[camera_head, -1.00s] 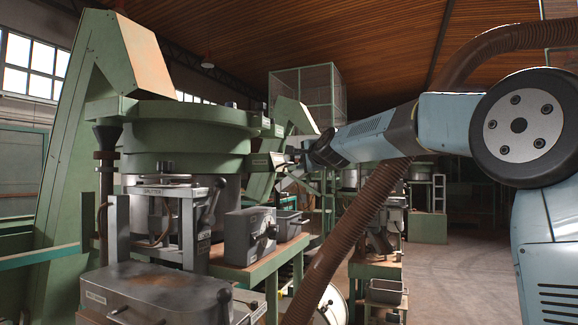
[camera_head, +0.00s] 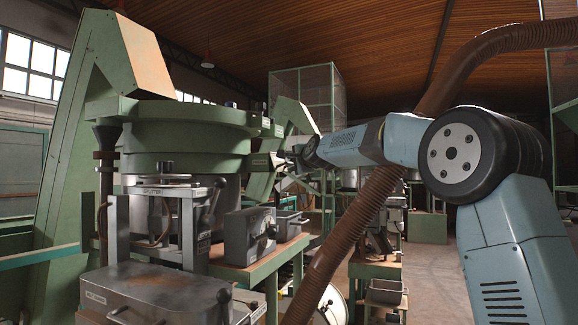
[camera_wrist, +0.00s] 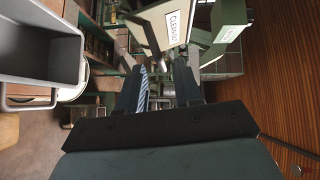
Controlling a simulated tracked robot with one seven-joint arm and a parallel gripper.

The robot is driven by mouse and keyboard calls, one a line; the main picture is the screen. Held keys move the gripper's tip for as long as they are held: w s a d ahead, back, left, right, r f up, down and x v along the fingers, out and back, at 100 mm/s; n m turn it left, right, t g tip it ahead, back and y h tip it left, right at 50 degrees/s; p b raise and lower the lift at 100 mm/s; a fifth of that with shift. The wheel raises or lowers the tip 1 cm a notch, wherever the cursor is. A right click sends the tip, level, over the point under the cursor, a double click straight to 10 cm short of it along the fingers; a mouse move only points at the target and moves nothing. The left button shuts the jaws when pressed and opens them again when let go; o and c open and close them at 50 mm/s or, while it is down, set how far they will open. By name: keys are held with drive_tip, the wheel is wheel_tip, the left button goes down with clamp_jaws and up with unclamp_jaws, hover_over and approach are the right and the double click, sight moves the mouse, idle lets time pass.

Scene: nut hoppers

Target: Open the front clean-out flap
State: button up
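In the wrist view a pale panel marked CLEANOUT (camera_wrist: 166,22), which looks like the front clean-out flap, is at the top centre, just beyond my fingertips. A small dark piece at its lower edge lies near the gap between the fingers. My gripper (camera_wrist: 161,78) is open, with a clear gap and nothing visibly held. In the head view my gripper (camera_head: 284,160) is at the right side of the green bowl hopper (camera_head: 185,140), close to its green outlet. The flap is too small or hidden to make out there. Contact cannot be told.
A grey bin (camera_wrist: 38,45) is at the upper left of the wrist view. In the head view a grey control box (camera_head: 250,236) stands on a green bench below my gripper. A metal-topped unit (camera_head: 155,288) is in front. The floor to the right is open.

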drive_tip(key=shift+x, duration=2.1)
clamp_jaws()
